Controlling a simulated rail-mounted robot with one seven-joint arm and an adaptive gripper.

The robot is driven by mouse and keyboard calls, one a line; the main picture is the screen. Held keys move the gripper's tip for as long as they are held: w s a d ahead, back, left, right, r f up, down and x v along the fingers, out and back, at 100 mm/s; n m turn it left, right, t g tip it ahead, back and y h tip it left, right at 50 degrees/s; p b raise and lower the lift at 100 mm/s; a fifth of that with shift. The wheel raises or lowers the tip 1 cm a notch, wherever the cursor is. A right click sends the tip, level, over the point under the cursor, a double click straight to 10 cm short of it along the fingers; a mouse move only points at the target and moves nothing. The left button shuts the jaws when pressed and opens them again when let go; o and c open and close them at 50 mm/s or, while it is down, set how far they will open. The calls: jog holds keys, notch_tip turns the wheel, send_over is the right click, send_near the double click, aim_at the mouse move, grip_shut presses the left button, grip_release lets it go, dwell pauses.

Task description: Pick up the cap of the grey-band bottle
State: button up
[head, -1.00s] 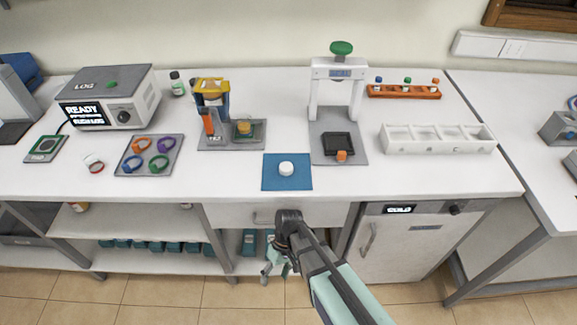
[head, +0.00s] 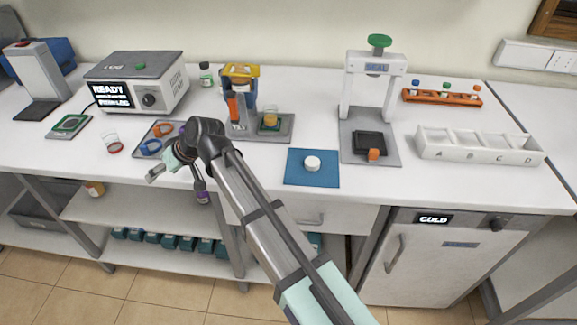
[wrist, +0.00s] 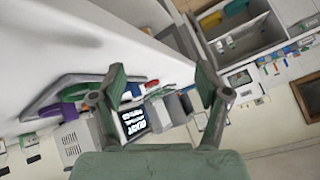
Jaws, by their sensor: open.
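A white round cap (head: 312,163) lies on a blue mat (head: 300,180) near the front edge of the bench. I cannot tell for certain that it belongs to the grey-band bottle, and I cannot make out a grey band on any bottle. My gripper (head: 161,173) is left of the mat, at the bench's front edge by the tray of coloured rings. In the wrist view my gripper (wrist: 160,88) has its fingers spread wide with nothing between them. The cap is not seen in the wrist view.
A small bottle (head: 206,76) stands behind the ring tray (head: 168,128), which my arm partly hides. A yellow-topped device (head: 240,72), a white press (head: 376,66), an orange rack (head: 441,97) and a white divided tray (head: 478,152) stand further right. Bench around the mat is clear.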

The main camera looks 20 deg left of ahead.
jog(key=w+d+r+t+h, duration=0.1)
jog(key=w+d+r, duration=0.2)
jog(key=w+d, duration=0.3)
jog(key=w+d+r+h+p, duration=0.1)
jog(key=w+d+r, duration=0.2)
jog(key=w+d, duration=0.35)
jog(key=w+d+r+t+h, duration=0.1)
jog(key=w+d+r, duration=0.25)
jog(key=d, duration=0.55)
jog(key=w+d+r+h+p, duration=0.1)
jog(key=w+d+r+h, duration=0.15)
jog(key=d, duration=0.65)
jog(key=w+d+r+h, duration=0.1)
jog(key=w+d+r, duration=0.15)
jog(key=d, duration=0.65)
jog(key=p, duration=0.2)
send_over(313, 161)
jog(key=d, duration=0.1)
jog(key=shift+t+y, duration=0.25)
jog(key=shift+t, duration=0.15)
jog(key=f, duration=1.2)
jog(key=shift+s+d, duration=0.15)
jog(key=shift+s, duration=0.25)
jog(key=shift+p+x, duration=1)
jog(key=shift+x, duration=1.65)
jog(key=shift+w+d, duration=0.1)
jog(key=shift+w, duration=0.05)
jog(key=c, duration=0.8)
